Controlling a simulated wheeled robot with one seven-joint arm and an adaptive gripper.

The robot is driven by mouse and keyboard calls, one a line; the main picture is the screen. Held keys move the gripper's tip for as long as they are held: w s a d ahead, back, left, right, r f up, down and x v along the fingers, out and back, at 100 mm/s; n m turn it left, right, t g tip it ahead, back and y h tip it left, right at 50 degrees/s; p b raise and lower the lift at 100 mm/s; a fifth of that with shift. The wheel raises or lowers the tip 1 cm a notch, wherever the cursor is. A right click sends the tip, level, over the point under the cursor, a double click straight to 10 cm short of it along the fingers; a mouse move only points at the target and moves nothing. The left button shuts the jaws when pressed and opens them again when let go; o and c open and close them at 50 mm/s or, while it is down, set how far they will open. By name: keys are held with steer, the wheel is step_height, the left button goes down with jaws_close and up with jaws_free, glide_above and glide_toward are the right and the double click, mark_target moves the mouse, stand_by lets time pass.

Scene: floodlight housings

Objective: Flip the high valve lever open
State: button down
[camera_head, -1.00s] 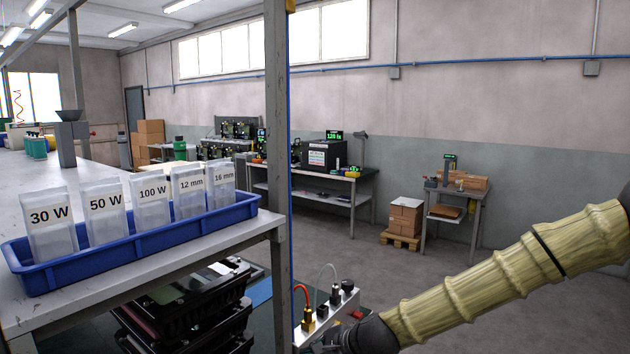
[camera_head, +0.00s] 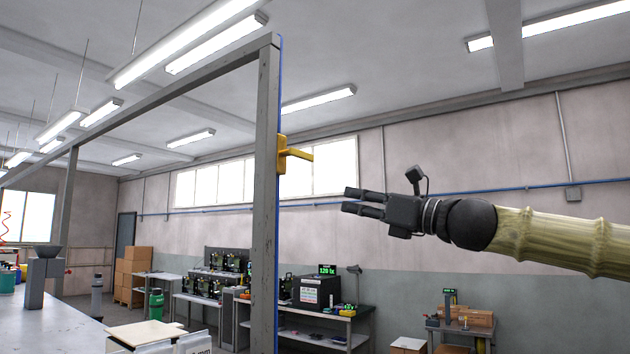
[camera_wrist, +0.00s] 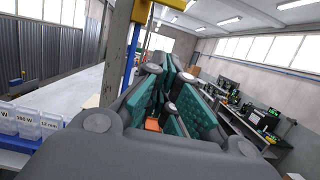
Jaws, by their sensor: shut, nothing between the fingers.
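The yellow valve lever (camera_head: 297,153) is on the side of the upright grey post (camera_head: 266,200), high up, with its handle sticking out to the right. A yellow part at the top of the wrist view (camera_wrist: 175,4) seems to be the same lever, cut by the frame edge. My gripper (camera_head: 347,200) is to the right of the post and below the lever, pointing left, apart from both. Its fingers are shut and empty. In the wrist view the fingers (camera_wrist: 172,90) show teal pads close together.
A blue pipe (camera_head: 279,100) runs up the post. The bench (camera_head: 60,325) is at lower left, and a blue tray (camera_wrist: 12,142) of labelled bags shows in the wrist view. A far table holds a black box (camera_head: 318,290). Air right of the post is clear.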

mark_target(297, 156)
steer(key=shift+w+a+r, duration=0.1)
steer(key=shift+a, duration=0.25)
steer(key=w+a+r+p, duration=0.5)
steer(key=a+r+p, duration=0.1)
steer(key=a, duration=0.1)
steer(key=shift+w+a+r, duration=0.15)
steer(key=shift+w+a, duration=0.2)
stand_by(0.4)
steer(key=shift+s+d, duration=0.1)
steer(key=shift+r+n, duration=0.1)
steer(key=shift+n, duration=0.2)
